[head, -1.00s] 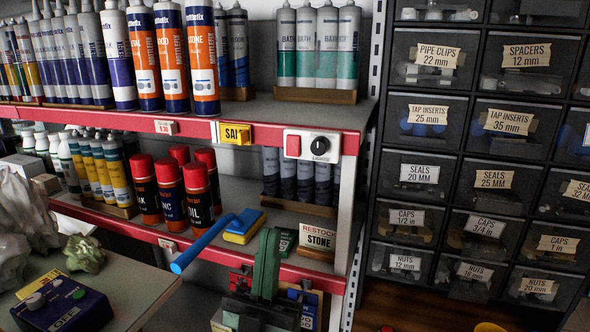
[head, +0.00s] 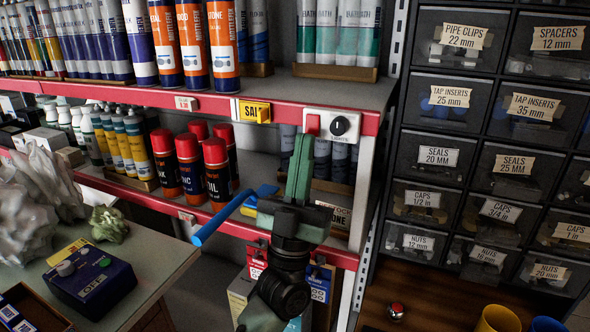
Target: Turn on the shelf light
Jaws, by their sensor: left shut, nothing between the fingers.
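A white switch plate (head: 330,117) is fixed to the red front edge of the upper shelf, at its right end. It carries a red rocker switch (head: 312,124) and a black round knob (head: 340,126) with a white mark. No lit lamp shows on the shelf. My left gripper (head: 302,142) has green fingers, shut and empty, pointing up. Its tips appear just below the red switch in the picture; I cannot tell whether they touch. The gripper covers part of the lower shelf and its sign. My right gripper is not in view.
A yellow sale tag (head: 254,112) is left of the plate. Red-capped cans (head: 217,170) stand on the lower shelf, and a blue handle (head: 222,218) sticks out from it. Labelled drawers (head: 440,158) fill the right.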

